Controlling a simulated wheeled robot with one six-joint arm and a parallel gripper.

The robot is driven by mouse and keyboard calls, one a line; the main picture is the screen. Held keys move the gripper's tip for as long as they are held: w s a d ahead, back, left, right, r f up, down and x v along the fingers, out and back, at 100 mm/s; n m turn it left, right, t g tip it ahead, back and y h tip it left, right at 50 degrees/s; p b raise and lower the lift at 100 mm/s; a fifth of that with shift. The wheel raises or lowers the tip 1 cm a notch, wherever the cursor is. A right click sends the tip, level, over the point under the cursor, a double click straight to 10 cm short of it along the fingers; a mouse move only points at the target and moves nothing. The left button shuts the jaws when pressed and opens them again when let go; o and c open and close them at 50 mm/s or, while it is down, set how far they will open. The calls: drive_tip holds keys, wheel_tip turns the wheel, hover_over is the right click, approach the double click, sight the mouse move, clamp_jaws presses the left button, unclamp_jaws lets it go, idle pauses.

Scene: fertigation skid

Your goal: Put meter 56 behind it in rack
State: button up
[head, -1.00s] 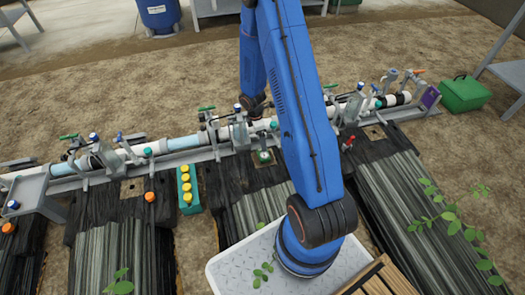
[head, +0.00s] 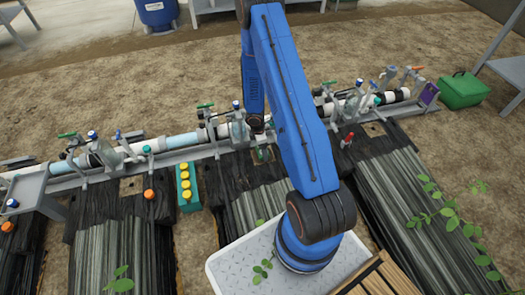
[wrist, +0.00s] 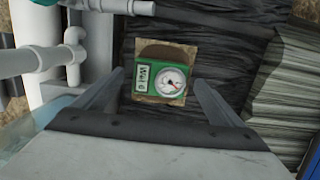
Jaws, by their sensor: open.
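A green meter (wrist: 147,87) with a white round dial and a white label lies on a tan square patch on dark sheeting in the wrist view. Its label is too small to read surely. My gripper (wrist: 159,78) is open, with one finger on each side of the meter and nothing held. In the head view the meter (head: 262,155) is a small green shape just below the gripper, partly hidden by my arm. A green holder with several yellow caps (head: 187,187) stands to the left; I cannot tell if it is the rack.
A white and grey pipe line with valves (head: 180,141) runs across behind the meter; pipework (wrist: 62,55) is close at left in the wrist view. A green case (head: 463,91) is at the far right. A pale tray (head: 232,273) and wooden slats are in front.

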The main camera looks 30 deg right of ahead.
drive_tip(key=shift+d+f, duration=0.1)
drive_tip(key=shift+f, duration=0.9)
drive_tip(key=shift+c, duration=0.6)
drive_tip(key=c, duration=1.1)
drive_tip(key=shift+r, duration=5.45)
